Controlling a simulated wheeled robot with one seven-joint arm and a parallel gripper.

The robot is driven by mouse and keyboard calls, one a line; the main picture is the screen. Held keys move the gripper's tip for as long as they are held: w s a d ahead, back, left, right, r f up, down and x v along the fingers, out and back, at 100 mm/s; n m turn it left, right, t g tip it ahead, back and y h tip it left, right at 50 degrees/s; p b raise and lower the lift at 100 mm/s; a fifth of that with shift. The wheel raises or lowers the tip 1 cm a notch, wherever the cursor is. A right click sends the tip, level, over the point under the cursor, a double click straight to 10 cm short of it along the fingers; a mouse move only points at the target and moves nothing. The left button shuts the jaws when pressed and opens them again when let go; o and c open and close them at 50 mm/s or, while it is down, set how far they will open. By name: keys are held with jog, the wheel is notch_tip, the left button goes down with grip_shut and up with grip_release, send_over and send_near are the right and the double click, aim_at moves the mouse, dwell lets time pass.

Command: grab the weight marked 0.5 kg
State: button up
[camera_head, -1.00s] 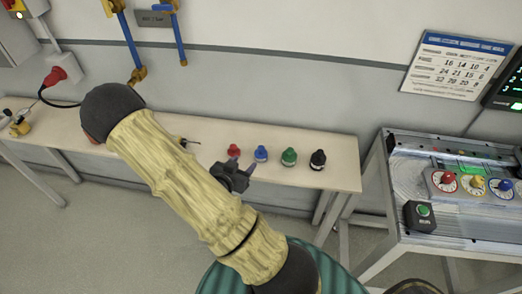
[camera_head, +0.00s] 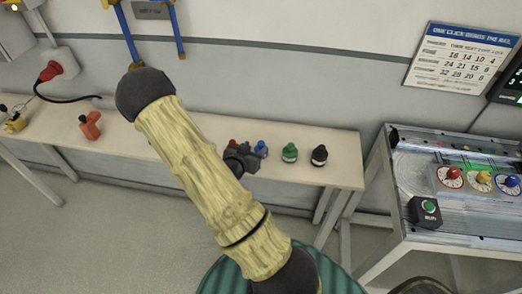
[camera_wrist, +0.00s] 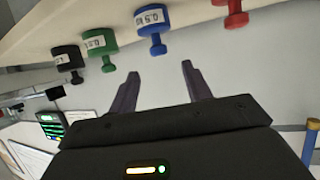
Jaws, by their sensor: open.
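The blue weight (camera_wrist: 152,22) has a white label that reads 0.5 kg in the wrist view. It hangs upside down in that view, between and beyond the two fingertips. My gripper (camera_wrist: 160,75) is open and empty, with a gap between its fingers and the blue weight. In the head view my gripper (camera_head: 241,158) is at the row of weights and overlaps the blue weight (camera_head: 262,149). The red weight (camera_head: 233,142) is partly hidden behind it there.
The green weight (camera_head: 290,153) and black weight (camera_head: 319,155) stand to the right on the bench (camera_head: 345,170). An orange object (camera_head: 90,126) stands to the left. A metal table with dials (camera_head: 440,215) is at the right. A wall rises behind the bench.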

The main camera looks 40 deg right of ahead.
aim_at(261, 142)
jog(key=shift+x, duration=1.85)
jog(key=shift+p+x, duration=0.85)
jog(key=shift+x, duration=1.75)
jog(key=shift+a+f, duration=0.1)
jog(key=shift+f, duration=0.05)
grip_shut()
